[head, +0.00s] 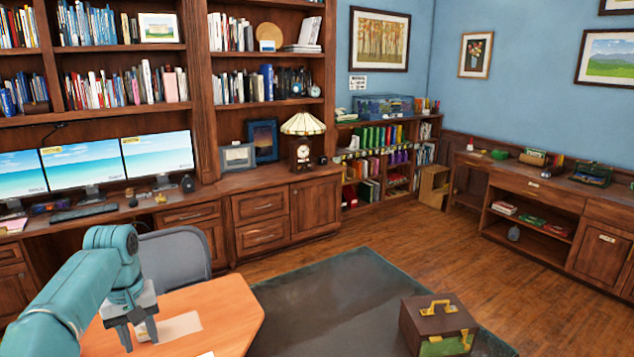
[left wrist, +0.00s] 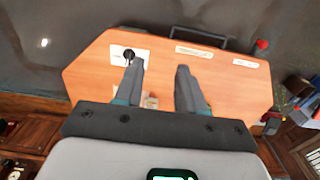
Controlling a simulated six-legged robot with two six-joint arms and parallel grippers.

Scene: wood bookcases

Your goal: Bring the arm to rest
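My left arm is teal and comes in from the left in the head view. Its left gripper (head: 139,342) points down over the orange wooden tabletop (head: 228,318). The two dark fingers stand apart with nothing between them that I can see. In the left wrist view the gripper (left wrist: 160,67) is also open above the tabletop (left wrist: 90,68). A white card (head: 178,326) lies beside the fingers. My right gripper is in neither view.
A grey chair (head: 174,257) stands behind the table. A brown box with a yellow handle (head: 437,318) is to the right, over the dark rug (head: 335,300). Bookcases and a desk with three monitors (head: 158,153) line the back. Open wooden floor (head: 440,255) lies at the right.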

